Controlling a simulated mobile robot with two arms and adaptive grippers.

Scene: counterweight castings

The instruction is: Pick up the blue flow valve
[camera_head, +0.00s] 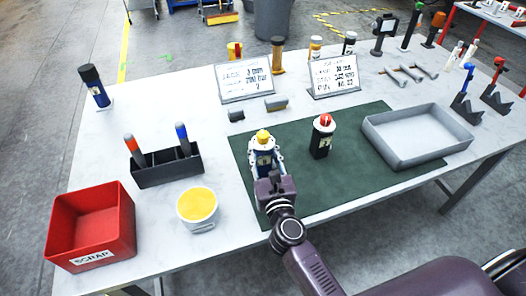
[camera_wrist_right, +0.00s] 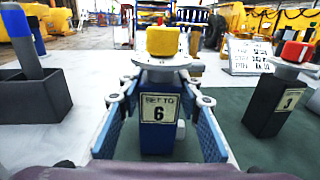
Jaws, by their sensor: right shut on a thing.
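The blue flow valve (camera_head: 265,159) stands upright on the green mat (camera_head: 350,182), with a yellow knob on top and a label reading 6 in the right wrist view (camera_wrist_right: 157,139). My right gripper (camera_head: 267,170) is shut on it, one finger on each side, as the right wrist view (camera_wrist_right: 162,88) shows. The fingers hide parts of its sides. I cannot tell whether its base touches the mat. A black valve (camera_head: 321,140) with a red knob and a label reading 3 stands to its right. My left gripper is not in view.
A grey tray (camera_head: 372,139) lies on the right of the mat. A red scrap bin (camera_head: 132,226), a yellow-topped white tub (camera_head: 212,222) and a black holder (camera_head: 145,180) stand at left. Two sign cards (camera_head: 248,95) stand behind. The mat between black valve and front edge is clear.

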